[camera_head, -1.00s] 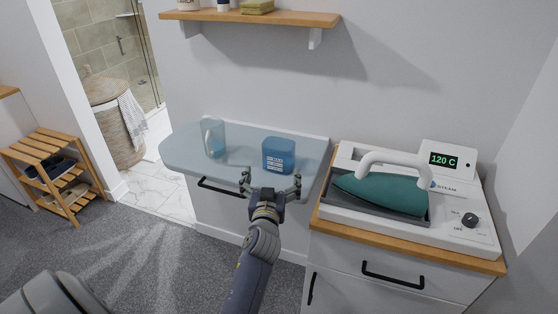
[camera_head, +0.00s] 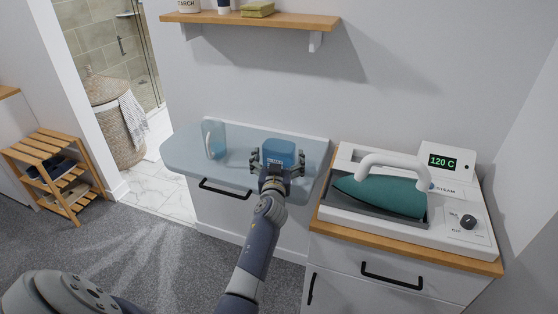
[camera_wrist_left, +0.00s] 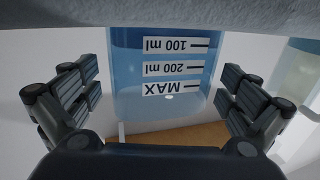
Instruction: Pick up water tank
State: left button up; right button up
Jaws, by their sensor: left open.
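The blue water tank (camera_head: 279,151) stands on the pale blue counter (camera_head: 185,158). In the left wrist view the water tank (camera_wrist_left: 160,50) shows labels for 100 ml, 200 ml and MAX, upside down in the picture. My left gripper (camera_head: 277,160) is open, with one finger on each side of the tank. In the left wrist view the fingers of my left gripper (camera_wrist_left: 160,93) stand apart from the tank's sides, with gaps left and right. The tank's lower front is hidden behind the gripper in the head view. My right gripper is not in view.
A clear jug (camera_head: 214,140) stands left of the tank on the counter. On the right, a teal iron (camera_head: 380,192) rests on a white steam station (camera_head: 455,232) reading 120 C. A wooden shelf (camera_head: 270,19) is on the wall above.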

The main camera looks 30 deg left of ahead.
pick_arm(q)
jog(key=shift+w+a, duration=0.3)
jog(key=shift+w, duration=0.15)
jog(key=shift+c, duration=0.2)
jog(key=c, duration=1.2)
jog(key=shift+c, duration=0.4)
jog(key=shift+r, duration=0.15)
